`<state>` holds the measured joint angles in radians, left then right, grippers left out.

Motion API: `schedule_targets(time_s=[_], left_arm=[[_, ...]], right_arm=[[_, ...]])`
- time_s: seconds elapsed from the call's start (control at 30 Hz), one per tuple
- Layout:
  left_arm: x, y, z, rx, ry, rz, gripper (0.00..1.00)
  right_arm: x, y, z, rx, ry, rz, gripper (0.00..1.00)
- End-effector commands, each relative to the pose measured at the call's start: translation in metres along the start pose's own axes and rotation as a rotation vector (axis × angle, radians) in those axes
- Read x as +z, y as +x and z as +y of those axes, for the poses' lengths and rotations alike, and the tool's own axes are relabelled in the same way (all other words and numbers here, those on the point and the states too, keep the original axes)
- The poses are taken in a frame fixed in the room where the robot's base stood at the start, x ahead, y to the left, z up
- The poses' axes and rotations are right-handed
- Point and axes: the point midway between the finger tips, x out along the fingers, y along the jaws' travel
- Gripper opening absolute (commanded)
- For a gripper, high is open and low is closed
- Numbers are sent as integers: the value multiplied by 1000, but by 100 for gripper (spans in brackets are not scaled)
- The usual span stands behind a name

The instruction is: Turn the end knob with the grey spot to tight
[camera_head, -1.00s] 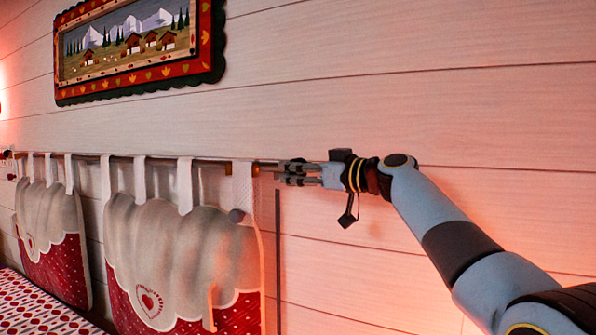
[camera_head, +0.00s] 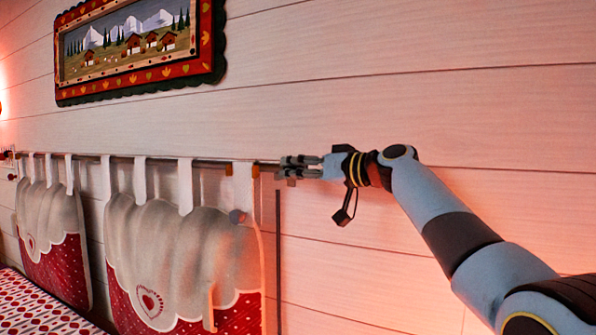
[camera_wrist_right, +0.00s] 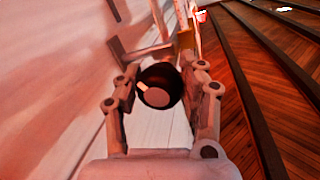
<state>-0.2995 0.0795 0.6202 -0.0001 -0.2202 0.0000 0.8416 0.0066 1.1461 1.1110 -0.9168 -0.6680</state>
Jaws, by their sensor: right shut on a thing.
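The end knob (camera_wrist_right: 161,75) is a dark round piece between the fingertips in the right wrist view. A grey spot (camera_wrist_right: 156,97) shows on its face, with a small pale mark beside it. My right gripper (camera_head: 284,168) is shut on this knob at the right end of the thin curtain rod (camera_head: 215,162). The fingers mostly hide the knob in the head view. The wrist view shows the gripper (camera_wrist_right: 161,86) from behind, one finger on each side of the knob. My left gripper is out of view.
Pale cushions (camera_head: 165,240) with red lower parts hang by straps from the rod, left of my gripper. A framed mountain picture (camera_head: 135,45) hangs above. A red patterned bed cover (camera_head: 40,308) lies lower left. The plank wall right of the rod is bare.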

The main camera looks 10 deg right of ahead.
Motion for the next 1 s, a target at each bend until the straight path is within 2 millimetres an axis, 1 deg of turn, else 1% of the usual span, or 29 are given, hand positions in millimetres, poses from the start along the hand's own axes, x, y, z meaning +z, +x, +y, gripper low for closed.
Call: schedule_targets(time_s=[0.2, 0.4, 0.9, 0.93, 1.0], left_arm=[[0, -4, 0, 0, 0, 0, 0], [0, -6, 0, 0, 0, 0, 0], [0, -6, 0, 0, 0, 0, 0], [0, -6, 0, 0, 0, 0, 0], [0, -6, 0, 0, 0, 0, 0]], right_arm=[[0, 0, 0, -1, 118, -26, 8], [0, 0, 0, -3, 181, -40, 8], [0, 0, 0, -3, 204, -43, 8], [0, 0, 0, -3, 204, -43, 41], [0, 0, 0, -3, 204, -43, 50]])
